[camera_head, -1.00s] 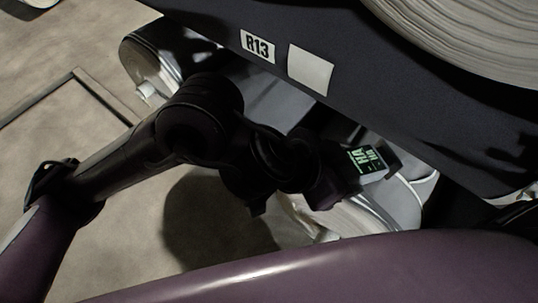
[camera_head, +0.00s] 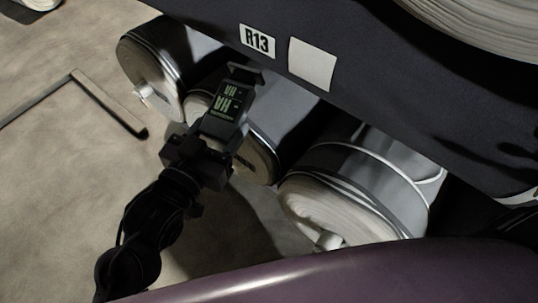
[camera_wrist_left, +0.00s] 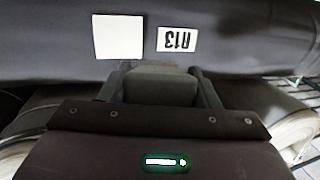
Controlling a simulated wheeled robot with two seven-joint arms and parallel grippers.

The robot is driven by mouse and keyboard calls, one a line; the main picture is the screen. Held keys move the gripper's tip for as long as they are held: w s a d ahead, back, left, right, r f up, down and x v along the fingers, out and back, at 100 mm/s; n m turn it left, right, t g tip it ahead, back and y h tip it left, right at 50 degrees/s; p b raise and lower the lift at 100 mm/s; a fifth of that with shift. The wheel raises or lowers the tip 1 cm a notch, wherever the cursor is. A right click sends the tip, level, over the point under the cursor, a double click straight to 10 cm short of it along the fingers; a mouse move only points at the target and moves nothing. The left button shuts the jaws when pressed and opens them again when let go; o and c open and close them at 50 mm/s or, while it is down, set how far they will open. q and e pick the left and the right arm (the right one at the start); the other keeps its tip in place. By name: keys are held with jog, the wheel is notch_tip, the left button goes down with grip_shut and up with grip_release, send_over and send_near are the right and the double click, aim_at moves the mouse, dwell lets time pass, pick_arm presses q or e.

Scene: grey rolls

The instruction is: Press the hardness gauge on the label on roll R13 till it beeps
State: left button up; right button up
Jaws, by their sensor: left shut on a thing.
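Roll R13 (camera_head: 400,110) is the big dark grey roll across the upper right of the head view. It bears a printed R13 tag (camera_head: 257,41) and, right of it, a blank white label (camera_head: 312,64). My left gripper (camera_head: 212,138) is shut on the hardness gauge (camera_head: 228,108), whose green display reads HA. The gauge's flat end points at the roll, just below the R13 tag; I cannot tell if it touches. In the left wrist view the gauge (camera_wrist_left: 160,87) sits between the fingers, below the blank label (camera_wrist_left: 118,37) and upside-down tag (camera_wrist_left: 177,40). My right gripper is out of view.
Smaller grey rolls lie below roll R13: one at the left (camera_head: 160,65), one behind the gauge (camera_head: 285,125), one at the lower middle (camera_head: 365,185). The floor between is bare.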

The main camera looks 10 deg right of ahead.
pick_arm(q)
jog(key=s+a+f+n+t+y+b, duration=0.1)
jog(key=a+f+n+t+y, duration=0.3)
jog(key=a, duration=0.6)
jog(key=s+a+f+n+t+y+b, duration=0.15)
jog(key=a+f+n+y, duration=0.25)
jog(key=a+f+y, duration=0.4)
jog(key=w+d+f+m+g+h, duration=0.1)
jog(key=d+m+g+h, duration=0.1)
jog(key=d+h, duration=0.3)
jog(key=w+d+f+m+g+h, duration=0.2)
jog(key=d+m+h, duration=0.3)
jog(key=d, duration=0.8)
jog(key=w+d+f+m+g+h, duration=0.1)
jog(key=w+d+m+g+h, duration=0.1)
jog(key=d+h, duration=0.4)
jog(key=d+m+g, duration=0.1)
jog(key=d, duration=0.2)
jog(key=shift+d+f+m+h+p, duration=0.25)
jog(key=shift+m+h+p, duration=0.1)
jog(key=shift+m+h, duration=0.05)
jog(key=shift+f, duration=0.15)
jog(key=shift+w+d+r+p, duration=0.25)
jog(key=shift+w+d+r, duration=0.4)
jog(key=shift+w+d, duration=0.25)
jog(key=shift+w+d+r+p, duration=0.25)
jog(key=shift+w+d+r, duration=0.4)
jog(key=shift+d, duration=0.35)
jog(key=shift+w+d+r, duration=0.3)
jog(key=shift+d, duration=0.1)
